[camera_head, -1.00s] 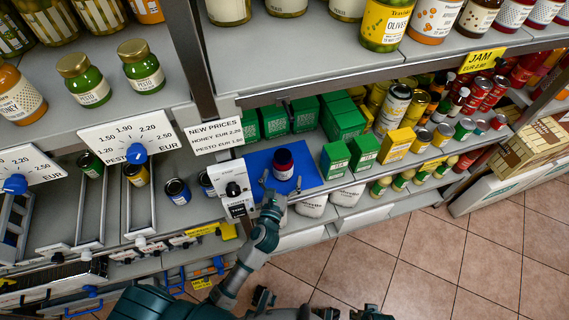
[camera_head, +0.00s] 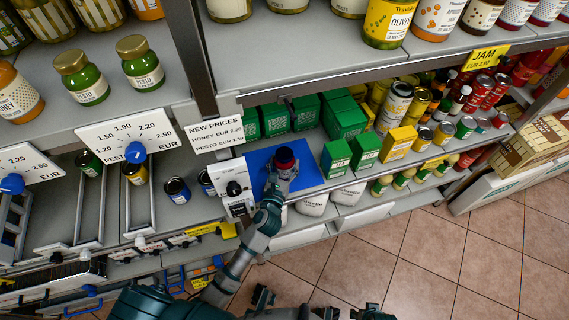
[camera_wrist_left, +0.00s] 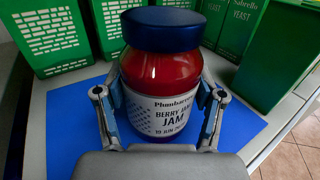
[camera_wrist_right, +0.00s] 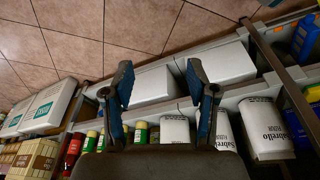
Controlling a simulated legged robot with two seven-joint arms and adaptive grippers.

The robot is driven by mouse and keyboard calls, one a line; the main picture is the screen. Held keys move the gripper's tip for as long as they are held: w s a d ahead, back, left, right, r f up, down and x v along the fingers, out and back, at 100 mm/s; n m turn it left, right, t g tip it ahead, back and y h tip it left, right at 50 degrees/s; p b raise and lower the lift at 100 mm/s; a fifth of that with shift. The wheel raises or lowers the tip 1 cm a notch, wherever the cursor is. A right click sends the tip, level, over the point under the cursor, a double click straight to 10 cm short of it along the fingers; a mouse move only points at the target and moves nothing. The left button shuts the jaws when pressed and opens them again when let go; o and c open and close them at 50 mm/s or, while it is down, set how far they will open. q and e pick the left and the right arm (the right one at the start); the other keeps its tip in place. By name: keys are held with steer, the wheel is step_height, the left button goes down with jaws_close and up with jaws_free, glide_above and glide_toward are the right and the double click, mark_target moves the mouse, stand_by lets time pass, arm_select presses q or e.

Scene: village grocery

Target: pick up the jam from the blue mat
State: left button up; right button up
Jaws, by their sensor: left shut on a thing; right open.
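The jam (camera_wrist_left: 160,75) is a red jar with a dark blue lid and a white label reading "Berry Jam". It stands upright on the blue mat (camera_wrist_left: 70,130), and it also shows in the head view (camera_head: 284,156). My left gripper (camera_wrist_left: 160,110) is shut on the jar, one finger on each side of its body. In the head view my left gripper (camera_head: 279,178) partly covers the jar's lower part. My right gripper (camera_wrist_right: 157,95) is open and empty, near the floor in front of the lower shelf.
Green boxes (camera_head: 336,156) stand right of the blue mat (camera_head: 312,175), with more green boxes behind. A white dial unit (camera_head: 233,180) stands close on the left. Tiled floor lies open in front.

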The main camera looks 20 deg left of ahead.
arm_select(q)
steer(key=shift+a+r, duration=0.1)
steer(key=shift+a, duration=0.1)
steer(key=shift+r, duration=0.1)
